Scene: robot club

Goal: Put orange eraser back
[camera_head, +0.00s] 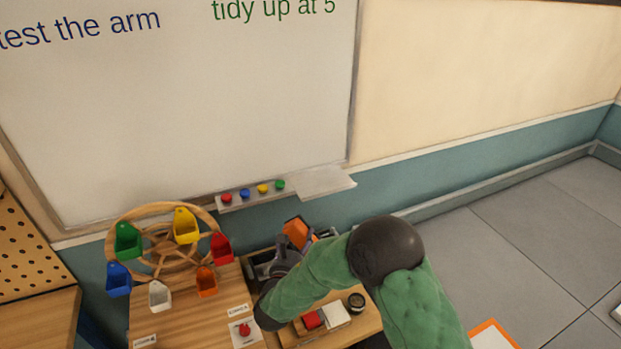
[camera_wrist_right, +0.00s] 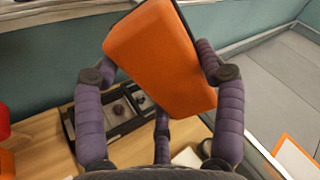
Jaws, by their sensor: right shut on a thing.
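The orange eraser (camera_wrist_right: 155,55) is a block with a dark face, held tilted between the purple fingers of my right gripper (camera_wrist_right: 160,75). In the head view the orange eraser (camera_head: 296,232) shows above the tabletop, below and near the whiteboard's tray. My right gripper (camera_head: 288,255) is shut on it, partly hidden behind my green arm. The whiteboard tray (camera_head: 250,196) holds several coloured round magnets on its left part. Its right part, a pale ledge (camera_head: 325,184), looks bare. My left gripper is not in view.
A wooden wheel (camera_head: 160,235) with several coloured buckets stands on the table (camera_head: 180,325) at left. A dark compartment tray (camera_wrist_right: 115,110) lies below the eraser.

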